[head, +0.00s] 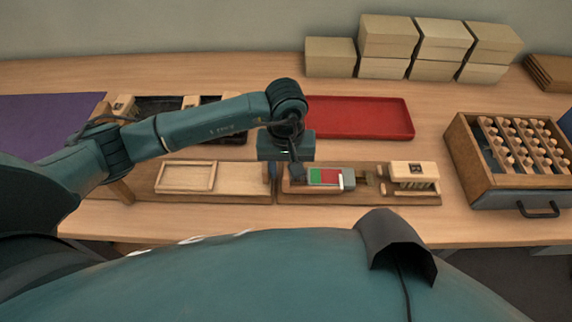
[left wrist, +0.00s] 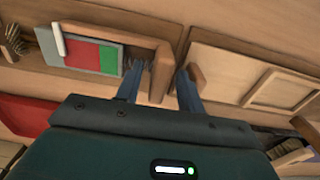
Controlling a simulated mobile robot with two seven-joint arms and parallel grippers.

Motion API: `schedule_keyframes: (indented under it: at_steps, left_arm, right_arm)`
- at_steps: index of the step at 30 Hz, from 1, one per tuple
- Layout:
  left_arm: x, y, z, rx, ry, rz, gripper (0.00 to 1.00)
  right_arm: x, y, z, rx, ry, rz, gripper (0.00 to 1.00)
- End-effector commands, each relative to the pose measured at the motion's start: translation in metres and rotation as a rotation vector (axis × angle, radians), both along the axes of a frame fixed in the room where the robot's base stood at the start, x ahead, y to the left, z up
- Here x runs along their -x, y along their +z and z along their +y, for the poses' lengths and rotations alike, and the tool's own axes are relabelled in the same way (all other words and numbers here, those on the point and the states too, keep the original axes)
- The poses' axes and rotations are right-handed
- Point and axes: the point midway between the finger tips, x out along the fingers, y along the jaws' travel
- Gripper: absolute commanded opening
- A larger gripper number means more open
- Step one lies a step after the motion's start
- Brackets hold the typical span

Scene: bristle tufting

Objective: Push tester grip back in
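The tester (head: 325,177) lies on a wooden base board (head: 300,197) at the middle front of the bench. It shows a red and a green field, a white bar and a grey slider end on its right. In the left wrist view the tester (left wrist: 85,54) is at upper left, with the white bar (left wrist: 59,40) at its far end. My left gripper (head: 296,168) is down at the tester's left end. Its fingers (left wrist: 158,85) are apart, with a wooden end wall (left wrist: 162,68) showing between them. I cannot tell whether they touch it. My right gripper is not visible.
A brush block (head: 414,172) stands right of the tester, and a shallow wooden tray (head: 185,190) lies left. Behind are a red tray (head: 360,101) and stacked boxes (head: 388,37). A drawer rack of wooden pegs (head: 480,190) stands at right. The bench front strip is clear.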

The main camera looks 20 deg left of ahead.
Motion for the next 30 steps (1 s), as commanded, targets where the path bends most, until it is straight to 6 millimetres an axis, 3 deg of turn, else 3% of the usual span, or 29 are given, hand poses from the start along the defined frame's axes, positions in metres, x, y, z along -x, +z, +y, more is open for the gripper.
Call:
schedule_keyframes:
  at_steps: [6,20,30]
  left_arm:
    - [-0.0001,-0.0002,-0.0001,0.0,0.0,0.0,0.37]
    - [-0.0002,0.0003,0.0001,0.0,0.001,0.0,0.0]
    - [-0.0004,0.0003,-0.0001,0.0,0.001,-0.001,0.0]
  right_arm:
    - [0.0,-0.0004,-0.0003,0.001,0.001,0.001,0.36]
    - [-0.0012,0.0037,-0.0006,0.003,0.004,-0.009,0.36]
    - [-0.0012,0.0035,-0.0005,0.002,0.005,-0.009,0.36]
